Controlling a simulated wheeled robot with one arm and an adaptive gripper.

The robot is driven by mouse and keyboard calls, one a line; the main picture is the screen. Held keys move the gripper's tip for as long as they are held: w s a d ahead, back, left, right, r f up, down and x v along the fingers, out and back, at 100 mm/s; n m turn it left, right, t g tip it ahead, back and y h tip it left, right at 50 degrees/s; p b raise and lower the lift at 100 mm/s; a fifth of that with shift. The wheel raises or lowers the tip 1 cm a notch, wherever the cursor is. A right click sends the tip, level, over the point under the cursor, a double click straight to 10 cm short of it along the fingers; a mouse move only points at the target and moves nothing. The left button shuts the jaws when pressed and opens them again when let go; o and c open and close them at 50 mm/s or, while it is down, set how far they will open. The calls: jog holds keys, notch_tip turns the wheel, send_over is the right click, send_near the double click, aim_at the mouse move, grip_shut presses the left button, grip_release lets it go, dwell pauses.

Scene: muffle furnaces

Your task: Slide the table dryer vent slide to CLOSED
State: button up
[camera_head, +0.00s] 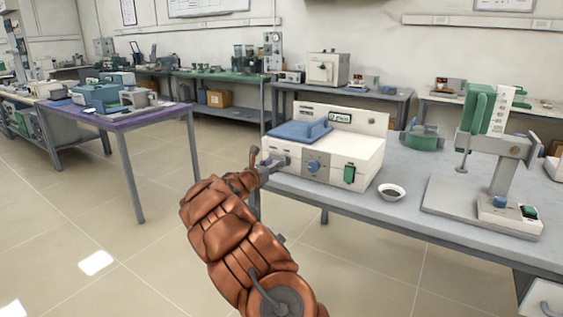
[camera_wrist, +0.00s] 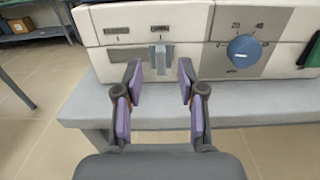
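The table dryer (camera_head: 345,152) is a white box with a blue lid (camera_head: 298,133), standing on a grey table. In the wrist view its front (camera_wrist: 195,18) fills the top. The vent slide (camera_wrist: 159,58) is a small grey tab in a dark horizontal slot, under the right one of two small labels too blurred to read. My gripper (camera_wrist: 161,76) is open, its purple-padded fingers pointing at the dryer front, one on each side of the tab with gaps visible. In the head view my gripper (camera_head: 268,169) is at the dryer's front left, its fingers partly unclear.
A blue knob (camera_wrist: 244,50) is right of the slide, with a green switch (camera_head: 349,174) farther right. The grey table edge (camera_wrist: 230,112) runs below my fingers. Floor at left is clear.

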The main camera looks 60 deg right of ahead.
jog(key=shift+d, duration=2.65)
grip_shut()
jog(key=shift+w, duration=0.1)
